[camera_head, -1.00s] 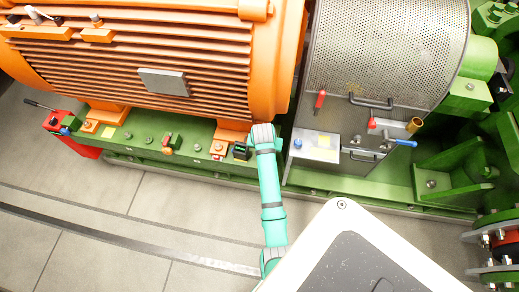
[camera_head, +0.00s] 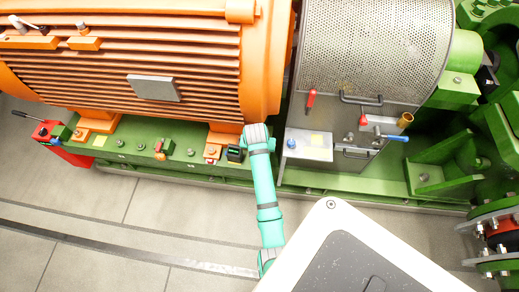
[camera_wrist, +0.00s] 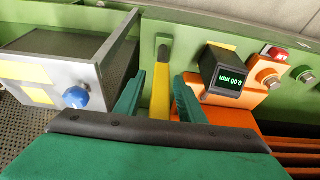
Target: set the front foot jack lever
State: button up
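A yellow lever (camera_wrist: 161,92) with a dark end shows in the wrist view, in front of the green base frame. I take it for the front foot jack lever. My gripper (camera_wrist: 160,92) is open, with one teal finger on each side of the lever and small gaps visible on both sides. The lower part of the lever is hidden behind my gripper body. In the head view my arm (camera_head: 264,190) reaches up to the base beside the orange motor's right foot. My fingertips and the yellow lever are hidden there.
A black display (camera_wrist: 222,72) reading 0.00 mm is close right of my gripper, by an orange foot with bolts. A grey box (camera_wrist: 65,68) with a blue knob (camera_wrist: 76,97) is close left. A red block with a black handle (camera_head: 52,131) is at far left.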

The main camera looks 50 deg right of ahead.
jog(key=v, duration=0.9)
jog(key=shift+r, duration=0.4)
